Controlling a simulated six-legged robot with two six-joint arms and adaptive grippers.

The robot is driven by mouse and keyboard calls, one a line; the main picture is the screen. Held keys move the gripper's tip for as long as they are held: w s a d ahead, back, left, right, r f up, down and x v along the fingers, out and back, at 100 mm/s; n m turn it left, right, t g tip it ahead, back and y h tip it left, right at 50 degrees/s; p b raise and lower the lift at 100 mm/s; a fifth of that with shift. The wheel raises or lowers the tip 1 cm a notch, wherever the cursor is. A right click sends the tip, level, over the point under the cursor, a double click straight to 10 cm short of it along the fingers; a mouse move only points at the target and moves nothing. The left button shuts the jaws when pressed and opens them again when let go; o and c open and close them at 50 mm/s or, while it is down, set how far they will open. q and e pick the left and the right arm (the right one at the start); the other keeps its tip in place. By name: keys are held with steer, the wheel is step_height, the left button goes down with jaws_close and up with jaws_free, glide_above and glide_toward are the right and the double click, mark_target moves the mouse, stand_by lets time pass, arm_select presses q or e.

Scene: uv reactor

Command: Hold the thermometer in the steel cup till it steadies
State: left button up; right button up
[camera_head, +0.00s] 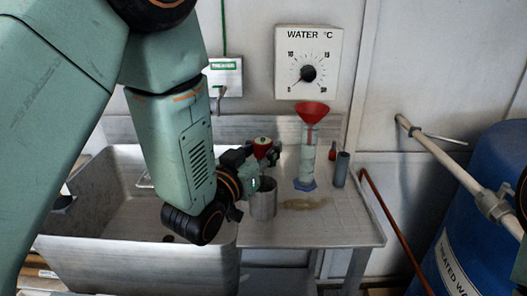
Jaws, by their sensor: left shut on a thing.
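The steel cup (264,202) stands upright on the steel bench, just right of the sink. My left gripper (264,162) is above the cup and shut on the thermometer (262,146), whose round red head shows with a pale top. The gripper hides most of its stem, and I cannot see how far the tip goes into the cup. My right gripper is not in view; only a bit of what looks like my right arm shows at the right edge.
A measuring cylinder (307,160) with a red funnel (311,112), a small red bottle (332,151) and a grey tube (341,169) stand right of the cup. The sink (85,190) is left. A water dial (308,62) hangs behind; a blue drum (475,200) is right.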

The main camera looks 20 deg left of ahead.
arm_select(q)
steer(key=shift+r+p, duration=2.95)
steer(key=shift+r, duration=0.7)
steer(key=shift+f, duration=0.1)
steer(key=shift+s, duration=0.1)
